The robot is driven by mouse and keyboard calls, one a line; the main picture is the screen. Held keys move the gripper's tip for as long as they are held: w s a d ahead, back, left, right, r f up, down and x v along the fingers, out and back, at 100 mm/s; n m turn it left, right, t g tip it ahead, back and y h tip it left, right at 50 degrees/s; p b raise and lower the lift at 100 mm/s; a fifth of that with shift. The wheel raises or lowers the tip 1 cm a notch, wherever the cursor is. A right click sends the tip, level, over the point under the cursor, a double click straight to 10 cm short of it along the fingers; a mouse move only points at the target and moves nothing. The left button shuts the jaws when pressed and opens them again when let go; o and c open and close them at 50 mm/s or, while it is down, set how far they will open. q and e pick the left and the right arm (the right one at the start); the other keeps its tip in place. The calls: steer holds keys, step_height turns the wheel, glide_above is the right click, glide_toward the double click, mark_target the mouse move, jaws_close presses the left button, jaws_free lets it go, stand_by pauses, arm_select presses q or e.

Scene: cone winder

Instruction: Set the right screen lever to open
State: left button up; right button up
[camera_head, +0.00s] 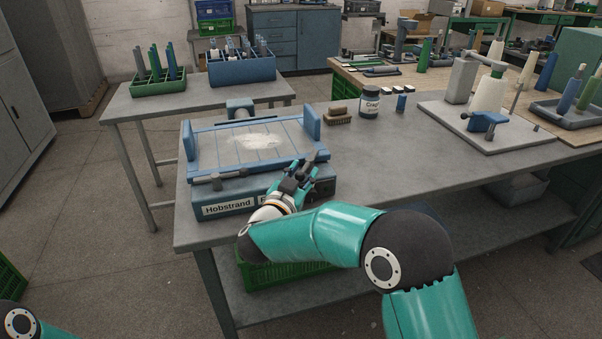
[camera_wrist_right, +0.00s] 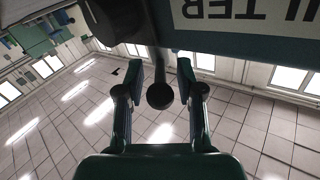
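A blue screen unit with a pale screen panel (camera_head: 245,143) stands on the grey bench, with a "Hobstrand" label on its front. The left lever (camera_head: 215,181) lies along the front edge. My right gripper (camera_head: 298,172) is at the front right corner of the unit and covers most of the right lever there. In the right wrist view, the dark right lever with its round knob (camera_wrist_right: 160,95) sits between the two open fingers (camera_wrist_right: 159,72). Gaps show on both sides of the knob. My left gripper is out of view.
A brush (camera_head: 338,117), a labelled jar (camera_head: 369,102) and a small blue cylinder (camera_head: 401,103) stand behind to the right. A winder on a plate (camera_head: 485,130) is further right. The bench front (camera_head: 460,170) is clear. A green crate (camera_head: 275,275) is below.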

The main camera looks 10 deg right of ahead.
steer(key=v, duration=1.1)
steer(key=shift+s+a, duration=0.2)
steer(key=shift+a, duration=0.05)
